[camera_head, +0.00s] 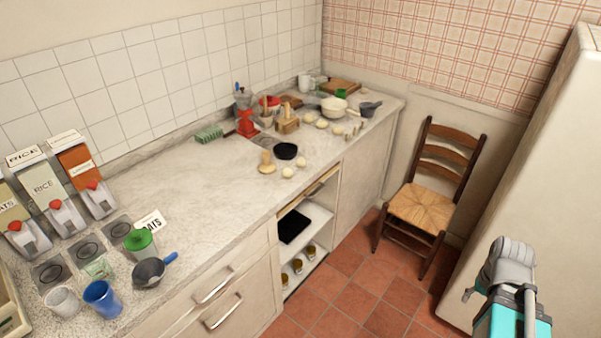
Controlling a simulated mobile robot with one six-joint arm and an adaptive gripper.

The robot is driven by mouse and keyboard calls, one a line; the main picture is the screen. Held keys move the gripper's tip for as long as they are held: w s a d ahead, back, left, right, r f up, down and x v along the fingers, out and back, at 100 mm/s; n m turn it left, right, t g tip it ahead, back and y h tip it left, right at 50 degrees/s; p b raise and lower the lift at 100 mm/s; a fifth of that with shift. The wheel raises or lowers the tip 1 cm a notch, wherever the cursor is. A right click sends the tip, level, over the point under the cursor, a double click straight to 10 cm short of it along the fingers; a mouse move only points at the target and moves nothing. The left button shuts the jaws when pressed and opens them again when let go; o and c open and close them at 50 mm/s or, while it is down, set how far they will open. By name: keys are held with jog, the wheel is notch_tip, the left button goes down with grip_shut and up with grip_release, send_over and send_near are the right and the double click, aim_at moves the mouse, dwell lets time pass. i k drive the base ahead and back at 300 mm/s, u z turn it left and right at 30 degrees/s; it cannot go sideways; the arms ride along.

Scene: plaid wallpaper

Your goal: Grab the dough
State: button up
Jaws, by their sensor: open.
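Several pale round lumps that look like dough lie on the counter (190,195). Two dough balls (287,172) sit close together near the front edge at the middle, beside a black bowl (285,151). More dough lumps (321,124) lie farther back, near a white bowl (334,107). My gripper (469,294) shows only in small part at the lower right, beside my grey and teal arm. It is open, over the floor and well away from the dough. Most of its fingers are hidden.
A wooden stamp (266,164), a red grinder (246,124) and a wooden block (287,124) stand near the dough. Dispensers (45,190) and cups (103,298) crowd the left end. A chair (425,200) stands right of the counter. The tiled floor between is clear.

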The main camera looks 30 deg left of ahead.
aim_at(287, 173)
jog(key=z, duration=0.05)
jog(key=k, duration=1.05)
jog(key=u, duration=1.5)
jog(key=i, duration=0.9)
